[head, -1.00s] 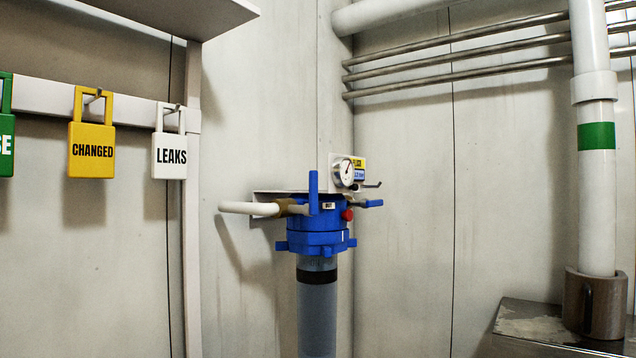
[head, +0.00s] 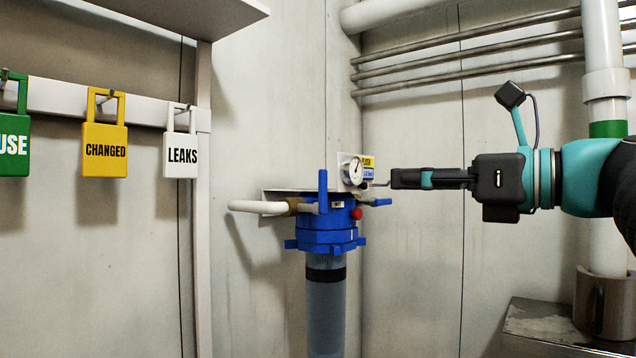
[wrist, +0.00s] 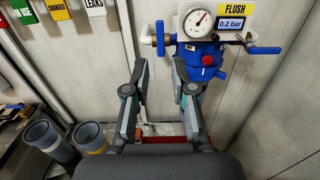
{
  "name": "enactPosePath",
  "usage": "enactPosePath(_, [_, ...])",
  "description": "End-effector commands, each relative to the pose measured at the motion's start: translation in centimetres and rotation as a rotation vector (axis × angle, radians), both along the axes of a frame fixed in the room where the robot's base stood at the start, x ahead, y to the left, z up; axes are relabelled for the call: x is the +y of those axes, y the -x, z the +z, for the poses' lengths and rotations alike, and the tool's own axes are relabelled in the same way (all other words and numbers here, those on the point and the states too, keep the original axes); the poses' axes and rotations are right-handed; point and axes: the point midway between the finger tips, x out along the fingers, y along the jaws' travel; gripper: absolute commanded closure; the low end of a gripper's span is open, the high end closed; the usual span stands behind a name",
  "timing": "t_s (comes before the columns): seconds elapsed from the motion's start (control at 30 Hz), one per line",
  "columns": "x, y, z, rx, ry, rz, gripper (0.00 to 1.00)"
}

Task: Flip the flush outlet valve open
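The blue filter head (head: 322,235) is mounted on the wall and carries two blue valve handles. One handle (head: 323,190) stands upright on the left by the white pipe; in the wrist view it is upright too (wrist: 160,38). The other handle (head: 378,202) points sideways to the right; it also shows in the wrist view (wrist: 265,50). A yellow FLUSH label (wrist: 231,9) sits beside the gauge; I cannot tell which handle is the flush outlet. My gripper (head: 394,178) points left, to the right of the gauge. In the wrist view my gripper (wrist: 160,68) is open and empty, fingers below the filter head.
A pressure gauge (head: 356,168) and a thin metal hook (head: 378,184) are near my fingertips. A red button (head: 356,213) is on the filter head. Padlock-shaped tags, such as LEAKS (head: 181,155), hang at left. Grey cups (wrist: 42,135) stand lower left in the wrist view.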

Motion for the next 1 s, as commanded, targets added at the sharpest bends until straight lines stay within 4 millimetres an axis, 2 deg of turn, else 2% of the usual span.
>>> enactPosePath(1.0, [9.8, -7.5, -0.1, 0.000, 0.004, 0.001, 0.75])
